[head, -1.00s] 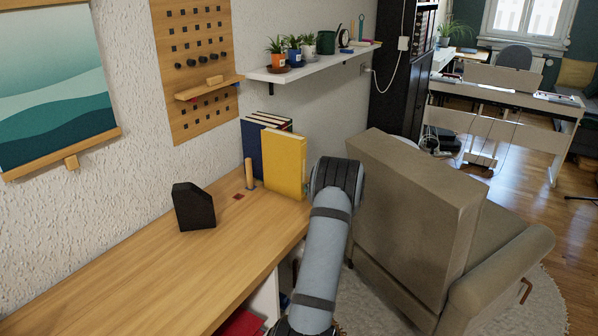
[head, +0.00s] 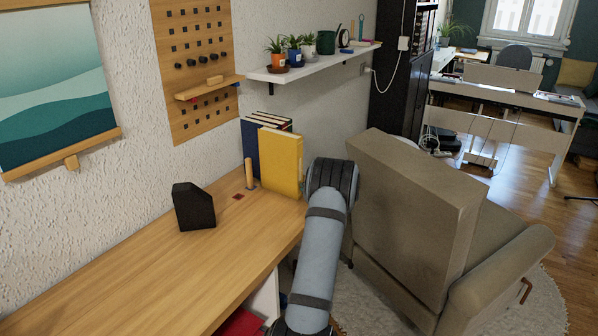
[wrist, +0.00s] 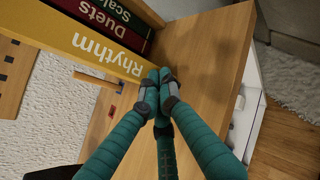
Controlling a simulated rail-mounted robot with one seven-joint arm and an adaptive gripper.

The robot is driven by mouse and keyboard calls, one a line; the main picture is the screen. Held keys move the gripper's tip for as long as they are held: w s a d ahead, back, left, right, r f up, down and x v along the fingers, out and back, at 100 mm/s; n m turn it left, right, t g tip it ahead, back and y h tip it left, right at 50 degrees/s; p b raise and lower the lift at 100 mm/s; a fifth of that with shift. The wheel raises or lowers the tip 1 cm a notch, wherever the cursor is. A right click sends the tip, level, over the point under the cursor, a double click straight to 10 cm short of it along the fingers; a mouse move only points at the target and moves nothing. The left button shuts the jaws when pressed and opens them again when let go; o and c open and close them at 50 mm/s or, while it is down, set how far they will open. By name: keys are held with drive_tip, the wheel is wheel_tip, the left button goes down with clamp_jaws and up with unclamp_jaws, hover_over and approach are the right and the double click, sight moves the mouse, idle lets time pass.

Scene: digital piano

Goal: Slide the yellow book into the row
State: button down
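The yellow book (head: 280,160), titled Rhythm, stands upright at the near side of the row on the wooden surface. Its spine (wrist: 98,42) faces me in the wrist view. Behind it in the row are a red book (wrist: 104,14) titled Duets and a dark one (wrist: 128,14); a blue cover (head: 249,140) shows in the head view. My gripper (wrist: 160,80) has its teal fingertips together at the lower end of the yellow spine, with nothing seen between them. They look close to or against the book; contact is unclear. In the head view my arm hides the gripper.
A short wooden peg (head: 249,174) stands left of the yellow book. A black block (head: 193,207) sits farther left on the wooden top (head: 150,270). A sofa (head: 415,215) stands close on the right. A plant shelf (head: 310,66) hangs above the row.

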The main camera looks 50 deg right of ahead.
sight(293, 184)
drive_tip(key=shift+w+a+p, duration=0.2)
drive_tip(key=shift+w+p, duration=0.1)
drive_tip(key=shift+w, duration=1.45)
drive_tip(key=shift+w+a+p, duration=0.25)
drive_tip(key=shift+w+p, duration=0.1)
drive_tip(key=shift+w, duration=1.45)
drive_tip(key=shift+w+a+p, duration=0.2)
drive_tip(key=shift+w+p, duration=0.1)
drive_tip(key=shift+w, duration=1.45)
idle(2.1)
drive_tip(key=shift+s+d+f+b, duration=0.15)
drive_tip(key=shift+s+b, duration=0.15)
drive_tip(key=shift+s, duration=0.2)
drive_tip(key=shift+s+d+b, duration=0.2)
drive_tip(key=shift+s+b, duration=0.45)
drive_tip(key=shift+s, duration=1.45)
